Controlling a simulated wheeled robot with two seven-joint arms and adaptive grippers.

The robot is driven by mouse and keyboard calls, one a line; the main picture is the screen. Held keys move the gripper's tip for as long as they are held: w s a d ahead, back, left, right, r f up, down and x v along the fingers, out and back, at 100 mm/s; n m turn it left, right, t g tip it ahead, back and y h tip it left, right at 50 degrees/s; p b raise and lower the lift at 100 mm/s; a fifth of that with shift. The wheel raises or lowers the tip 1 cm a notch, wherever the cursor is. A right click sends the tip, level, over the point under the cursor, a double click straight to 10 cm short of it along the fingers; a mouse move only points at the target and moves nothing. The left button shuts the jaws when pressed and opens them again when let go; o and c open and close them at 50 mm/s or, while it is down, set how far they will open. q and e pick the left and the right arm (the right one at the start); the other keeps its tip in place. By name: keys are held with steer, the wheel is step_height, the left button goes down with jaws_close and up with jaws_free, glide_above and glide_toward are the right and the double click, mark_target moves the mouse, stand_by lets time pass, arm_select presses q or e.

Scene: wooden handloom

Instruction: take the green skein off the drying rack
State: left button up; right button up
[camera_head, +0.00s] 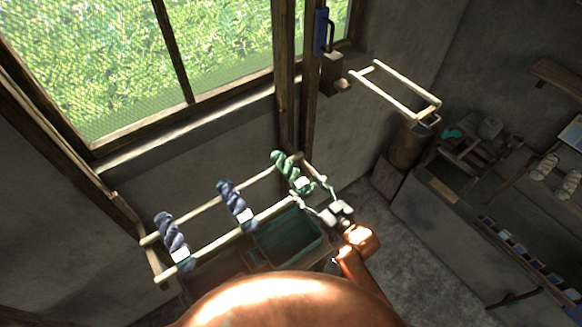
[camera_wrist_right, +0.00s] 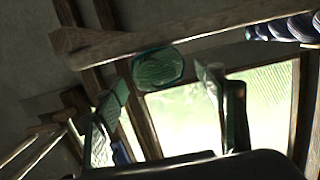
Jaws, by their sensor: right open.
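The green skein (camera_head: 287,165) is a twisted hank lying across the two rails of the drying rack (camera_head: 207,247), at its right end. A pale tag shows near its lower end. My right gripper (camera_head: 311,192) is open at that lower end, its fingers spread to either side. In the right wrist view the skein (camera_wrist_right: 158,68) shows end-on under a wooden rail (camera_wrist_right: 215,40), ahead of and between the open fingers (camera_wrist_right: 165,98). I cannot tell whether a finger touches it. My left gripper is in neither view.
Two blue-purple skeins (camera_head: 172,240) (camera_head: 235,203) hang farther left on the rack. A dark green tub (camera_head: 290,238) stands below. A wooden post (camera_head: 287,80) and window (camera_head: 110,60) are behind. An empty rail frame (camera_head: 395,90) juts from the wall at upper right.

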mark_target(294, 175)
steer(key=shift+w+a, duration=0.2)
steer(key=shift+w, duration=0.4)
steer(key=shift+w+a, duration=0.15)
steer(key=shift+w, duration=0.4)
steer(key=shift+w+a+r+p, duration=0.1)
steer(key=shift+a+r+p, duration=0.05)
steer(key=shift+a+p, duration=0.45)
steer(key=x, duration=0.2)
steer(key=p+x, duration=0.1)
steer(key=x, duration=0.2)
steer(key=shift+d+f, duration=0.15)
steer(key=shift+f, duration=0.1)
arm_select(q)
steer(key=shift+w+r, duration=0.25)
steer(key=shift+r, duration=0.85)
arm_select(e)
steer(key=c, duration=1.4)
